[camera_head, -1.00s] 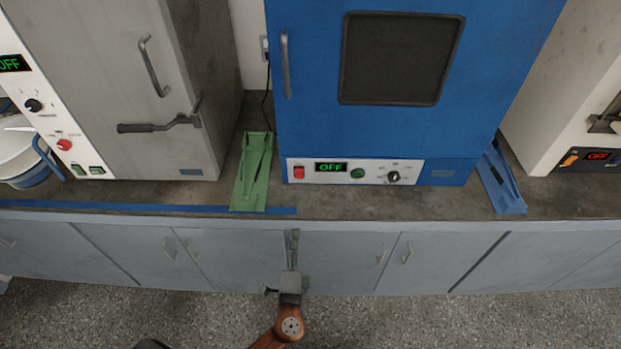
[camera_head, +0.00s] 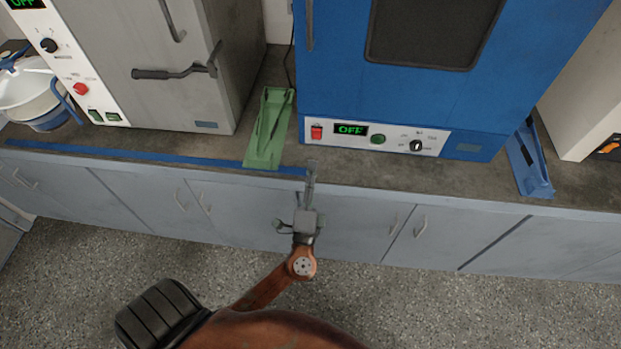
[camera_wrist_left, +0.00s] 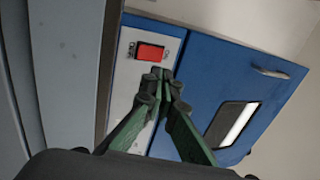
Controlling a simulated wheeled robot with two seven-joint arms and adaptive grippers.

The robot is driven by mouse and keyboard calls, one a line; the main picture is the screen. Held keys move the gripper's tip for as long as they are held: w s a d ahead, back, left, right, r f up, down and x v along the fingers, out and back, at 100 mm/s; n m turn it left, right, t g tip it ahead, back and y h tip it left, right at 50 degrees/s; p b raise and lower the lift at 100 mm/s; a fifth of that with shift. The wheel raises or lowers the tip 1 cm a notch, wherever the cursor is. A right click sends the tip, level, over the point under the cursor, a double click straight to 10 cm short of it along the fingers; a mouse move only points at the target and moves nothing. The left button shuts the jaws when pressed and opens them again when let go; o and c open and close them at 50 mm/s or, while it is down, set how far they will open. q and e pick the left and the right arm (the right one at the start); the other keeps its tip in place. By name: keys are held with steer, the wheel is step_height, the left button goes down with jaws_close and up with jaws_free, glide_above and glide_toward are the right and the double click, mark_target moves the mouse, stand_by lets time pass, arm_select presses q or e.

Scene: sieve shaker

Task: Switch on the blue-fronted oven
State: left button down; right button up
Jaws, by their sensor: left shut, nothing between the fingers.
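The blue-fronted oven (camera_head: 350,80) stands on the bench, with a white control panel (camera_head: 393,137) along its lower front. The panel has a red switch (camera_head: 316,132) at its left end, a display (camera_head: 351,129) reading OFF in green, a green button (camera_head: 378,139) and a black knob (camera_head: 416,146). My left gripper (camera_head: 312,168) is shut and empty, in front of the bench edge below the red switch. In the left wrist view the shut fingertips (camera_wrist_left: 161,74) appear just below the red switch (camera_wrist_left: 150,51), apparently short of it. My right gripper is not in view.
A green tray-like holder (camera_head: 268,128) lies left of the oven, and a blue one (camera_head: 528,160) lies right of it. A grey oven (camera_head: 150,60) stands at left, with a white bowl (camera_head: 25,90) beside it. The bench strip before the panel is clear.

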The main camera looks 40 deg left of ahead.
mark_target(317, 132)
arm_select(q)
steer(key=x, duration=0.8)
steer(key=shift+w, duration=0.2)
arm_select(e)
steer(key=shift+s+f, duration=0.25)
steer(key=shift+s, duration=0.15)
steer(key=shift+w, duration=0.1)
